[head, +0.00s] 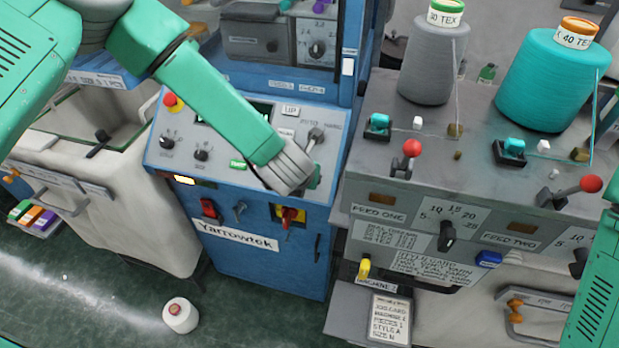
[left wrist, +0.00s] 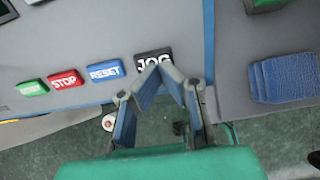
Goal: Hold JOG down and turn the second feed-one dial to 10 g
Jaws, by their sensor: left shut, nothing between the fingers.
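The black JOG button (left wrist: 152,60) is at the right end of a button row in the left wrist view. My left gripper (left wrist: 167,69) is shut and empty, its tips meeting at the button's lower right edge; I cannot tell whether they press it. In the head view my left arm crosses the blue console (head: 250,255) and hides JOG. The feed-one dial (head: 446,236) is a black knob below a 5, 10, 15, 20 scale, right of the FEED ONE label (head: 379,215). Its exact setting is too small to read. My right gripper is out of view.
RESET (left wrist: 104,72) and STOP (left wrist: 65,79) buttons sit left of JOG. A lever with a red ball (head: 412,148) and a grey yarn cone (head: 434,60) stand above the dial. A blue knob (head: 488,259) and a yellow one (head: 364,268) are near it.

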